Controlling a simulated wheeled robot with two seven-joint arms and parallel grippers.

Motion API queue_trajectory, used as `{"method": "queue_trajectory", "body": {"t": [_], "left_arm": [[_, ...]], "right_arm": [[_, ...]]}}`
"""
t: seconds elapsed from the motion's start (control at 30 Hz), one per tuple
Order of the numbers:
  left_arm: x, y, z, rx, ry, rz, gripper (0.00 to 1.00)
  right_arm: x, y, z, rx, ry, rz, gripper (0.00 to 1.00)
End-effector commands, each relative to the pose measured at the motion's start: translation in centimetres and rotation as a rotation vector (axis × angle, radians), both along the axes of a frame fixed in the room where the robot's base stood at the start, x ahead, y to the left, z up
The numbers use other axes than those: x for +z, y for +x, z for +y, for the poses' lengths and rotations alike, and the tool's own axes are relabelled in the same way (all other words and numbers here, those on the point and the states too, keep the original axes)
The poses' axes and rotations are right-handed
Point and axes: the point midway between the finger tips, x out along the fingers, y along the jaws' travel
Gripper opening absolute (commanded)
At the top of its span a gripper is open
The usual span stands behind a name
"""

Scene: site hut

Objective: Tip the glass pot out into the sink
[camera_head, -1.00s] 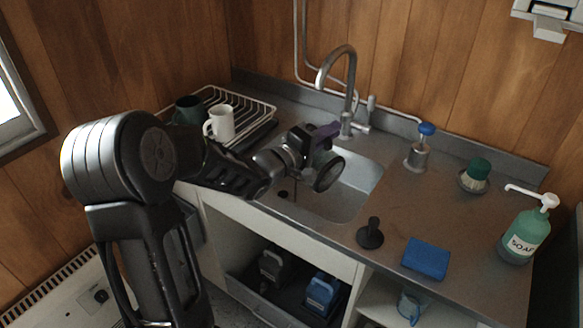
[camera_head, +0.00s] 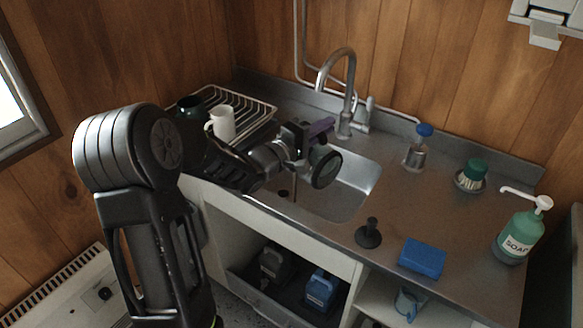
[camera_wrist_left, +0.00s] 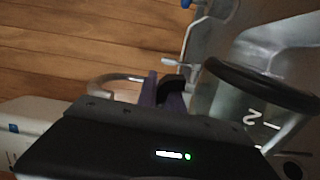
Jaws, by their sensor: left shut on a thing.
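The glass pot (camera_head: 326,168) is held tilted over the sink (camera_head: 343,196), its dark-rimmed round mouth facing toward the camera and right. My left gripper (camera_head: 308,140) is shut on the pot's dark handle, with purple showing at the fingers. In the left wrist view the pot (camera_wrist_left: 236,105) shows clear glass with a dark rim and white number markings. The purple finger (camera_wrist_left: 165,92) and black handle show beside it. I cannot make out any contents in the pot. My right gripper is in neither view.
A curved tap (camera_head: 350,85) rises behind the sink. A dish rack (camera_head: 245,112) with a white mug (camera_head: 221,123) and dark mug stands left. A black plug (camera_head: 369,233), blue sponge (camera_head: 423,258), brush (camera_head: 471,176), dispenser (camera_head: 417,148) and soap bottle (camera_head: 522,233) stand right.

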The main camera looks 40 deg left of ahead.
Motion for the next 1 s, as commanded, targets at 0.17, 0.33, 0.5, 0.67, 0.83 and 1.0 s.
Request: {"method": "queue_trajectory", "body": {"t": [0.17,0.33,0.5,0.67,0.83,1.0], "left_arm": [[0.4,0.1,0.3,0.0,-0.021,0.002,0.0],[0.5,0.1,0.6,0.0,-0.042,0.005,0.0],[-1.2,-0.1,-0.7,-0.004,0.032,-0.012,0.0],[-2.9,-0.9,-4.1,-0.004,0.218,-0.051,0.0],[-2.1,-0.9,-4.4,0.001,0.244,-0.053,0.0],[-2.1,-0.9,-4.4,0.0,0.243,-0.053,0.0]], "right_arm": [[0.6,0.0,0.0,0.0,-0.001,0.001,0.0],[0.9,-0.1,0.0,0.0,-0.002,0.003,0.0],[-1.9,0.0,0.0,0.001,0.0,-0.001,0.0],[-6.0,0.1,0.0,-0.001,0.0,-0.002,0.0],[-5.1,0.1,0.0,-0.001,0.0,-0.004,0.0],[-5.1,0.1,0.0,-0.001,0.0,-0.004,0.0]]}}
